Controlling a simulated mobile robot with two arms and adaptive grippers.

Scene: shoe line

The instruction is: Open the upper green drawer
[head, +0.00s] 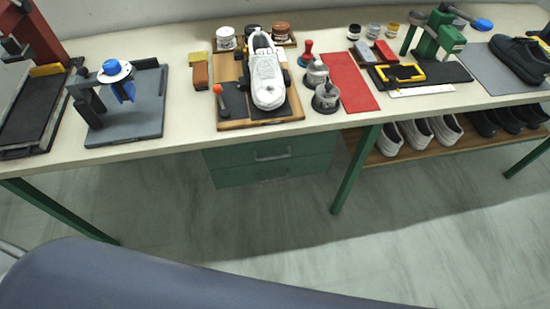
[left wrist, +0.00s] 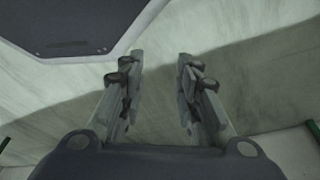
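A green drawer unit hangs under the workbench in the head view. Its upper green drawer (head: 270,152) has a grey bar handle (head: 272,156) and looks shut. A lower green drawer (head: 275,173) sits below it and also looks shut. My left gripper (left wrist: 160,60) shows in the left wrist view with its two fingers apart and nothing between them. It is over the grey floor, and no drawer shows in that view. Neither gripper shows in the head view. My right gripper is not in view.
The workbench top (head: 185,120) carries a wooden board with a white shoe (head: 266,80), red mat (head: 349,82), presses and small jars. A green table leg (head: 354,170) stands right of the drawers. A lower shelf (head: 440,150) holds several shoes. The floor before the drawers is clear.

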